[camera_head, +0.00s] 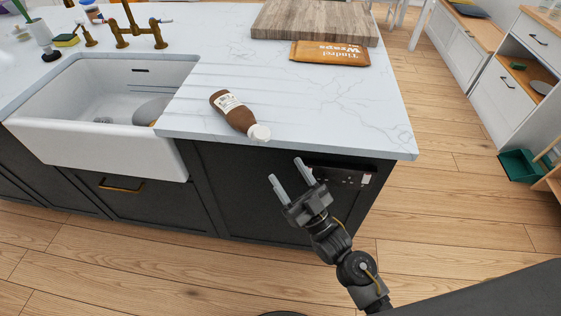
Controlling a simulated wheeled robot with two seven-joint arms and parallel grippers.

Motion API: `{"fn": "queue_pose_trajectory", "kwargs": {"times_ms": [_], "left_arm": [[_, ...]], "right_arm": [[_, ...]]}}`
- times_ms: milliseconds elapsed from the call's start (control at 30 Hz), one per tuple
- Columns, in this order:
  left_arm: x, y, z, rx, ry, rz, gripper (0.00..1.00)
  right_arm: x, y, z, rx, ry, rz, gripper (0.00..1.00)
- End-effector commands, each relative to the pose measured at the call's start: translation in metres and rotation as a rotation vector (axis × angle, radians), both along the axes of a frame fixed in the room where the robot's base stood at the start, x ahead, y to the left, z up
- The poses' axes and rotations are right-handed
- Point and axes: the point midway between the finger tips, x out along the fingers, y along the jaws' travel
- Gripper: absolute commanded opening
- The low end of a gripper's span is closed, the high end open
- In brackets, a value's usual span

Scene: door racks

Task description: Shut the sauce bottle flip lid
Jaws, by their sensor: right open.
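A brown sauce bottle (235,112) lies on its side on the white marble countertop (330,115). It has a pale label, and its white cap (259,133) points toward the counter's front edge. Whether the cap's flip lid is open is too small to tell. My right gripper (286,170) is open and empty in front of the counter, below and slightly right of the cap, apart from it. Its two grey fingers point up toward the counter. My left gripper is not in view.
A white sink (60,141) with brass taps (137,28) is at the left. A wooden board (315,20) and an orange wraps packet (330,53) lie at the back of the counter. Dark cabinets stand below the counter's front edge. The countertop right of the bottle is clear.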

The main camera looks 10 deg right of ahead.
Motion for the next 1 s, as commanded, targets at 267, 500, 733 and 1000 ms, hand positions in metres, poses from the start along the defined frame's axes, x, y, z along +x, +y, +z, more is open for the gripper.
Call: {"fn": "queue_pose_trajectory", "kwargs": {"times_ms": [267, 500, 733, 1000], "left_arm": [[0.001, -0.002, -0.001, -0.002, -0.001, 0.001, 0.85], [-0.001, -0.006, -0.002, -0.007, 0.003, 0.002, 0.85], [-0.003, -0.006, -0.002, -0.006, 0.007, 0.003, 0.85], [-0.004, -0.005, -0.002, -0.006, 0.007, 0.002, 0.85]], "right_arm": [[-0.006, -0.004, -0.004, 0.0, -0.002, 0.0, 0.58], [-0.003, -0.004, -0.015, -0.01, 0.026, -0.003, 0.56], [0.012, -0.018, -0.179, -0.16, 0.444, -0.063, 0.56], [-0.123, -0.099, -0.475, -0.467, 1.265, -0.173, 0.56]]}}
